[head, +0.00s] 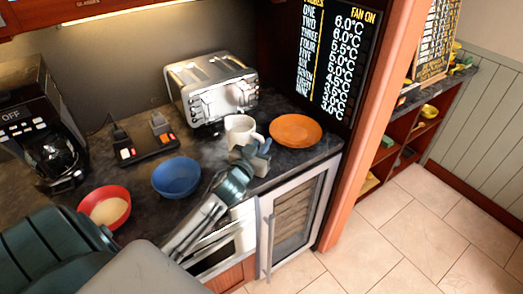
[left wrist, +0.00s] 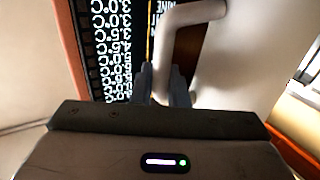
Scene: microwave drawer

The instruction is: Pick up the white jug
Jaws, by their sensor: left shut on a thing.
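The white jug (head: 239,128) is upright at the counter's front part, between the toaster and the orange plate. My left gripper (head: 250,150) reaches it from the front and covers its lower part in the head view. In the left wrist view the jug (left wrist: 235,70) fills the right side, with its handle (left wrist: 186,15) curving toward the fingers. My left gripper (left wrist: 161,75) is shut on the jug's handle. The head view does not show clearly whether the jug's base touches the counter. My right gripper is not in view.
The silver toaster (head: 215,90) stands behind the jug. An orange plate (head: 296,131) lies to its right. A blue bowl (head: 178,177) and a red bowl (head: 104,207) are to the left, near a coffee maker (head: 42,130). A menu board (head: 338,50) is behind the plate.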

